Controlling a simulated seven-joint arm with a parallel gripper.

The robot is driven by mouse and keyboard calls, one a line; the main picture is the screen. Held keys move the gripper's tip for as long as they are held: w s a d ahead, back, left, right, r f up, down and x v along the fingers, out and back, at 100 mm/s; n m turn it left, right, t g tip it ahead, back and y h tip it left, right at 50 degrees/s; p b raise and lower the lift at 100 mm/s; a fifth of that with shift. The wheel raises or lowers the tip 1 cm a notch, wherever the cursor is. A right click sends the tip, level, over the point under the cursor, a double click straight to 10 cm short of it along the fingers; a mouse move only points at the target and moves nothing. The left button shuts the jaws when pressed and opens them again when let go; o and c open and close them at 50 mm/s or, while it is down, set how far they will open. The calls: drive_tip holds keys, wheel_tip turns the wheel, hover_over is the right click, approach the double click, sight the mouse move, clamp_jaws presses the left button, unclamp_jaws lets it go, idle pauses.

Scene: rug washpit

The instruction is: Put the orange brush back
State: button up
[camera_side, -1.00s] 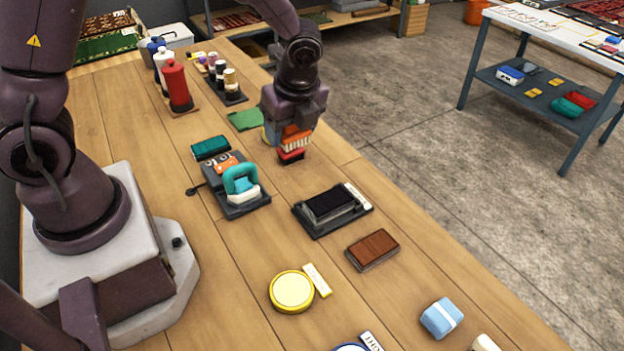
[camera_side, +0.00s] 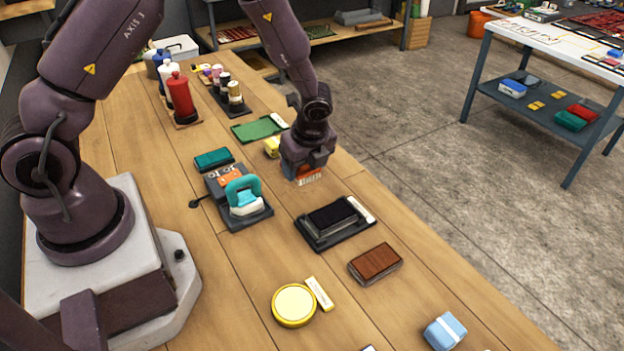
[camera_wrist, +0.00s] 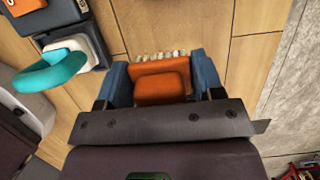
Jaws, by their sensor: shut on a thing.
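The orange brush (camera_wrist: 160,84) is between the two blue fingers of my gripper (camera_wrist: 163,78) in the wrist view, with its pale bristles showing beyond its far edge. In the side view, my gripper (camera_side: 304,170) points down near the far right edge of the table, and only a low strip of the brush (camera_side: 310,177) shows under it. I cannot tell whether the bristles touch the wood. A flat green tray (camera_side: 257,129) with a white label lies behind my gripper, and its bare green surface shows.
A yellow block (camera_side: 272,147) lies just behind my gripper. A grey stand with a teal-handled tool (camera_side: 243,195) is to the left. A black tray with a dark brush (camera_side: 332,217) and a brown brush (camera_side: 375,262) lie nearer the camera. Bottles (camera_side: 180,96) stand at the back left.

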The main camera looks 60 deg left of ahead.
sight(312, 191)
drive_tip(key=shift+w+a+f, duration=0.15)
drive_tip(key=shift+w+f, duration=0.8)
drive_tip(key=shift+f, duration=0.15)
drive_tip(key=shift+w+f, duration=0.15)
drive_tip(key=shift+f, duration=1.5)
drive_tip(key=shift+f, duration=0.15)
drive_tip(key=o, duration=0.9)
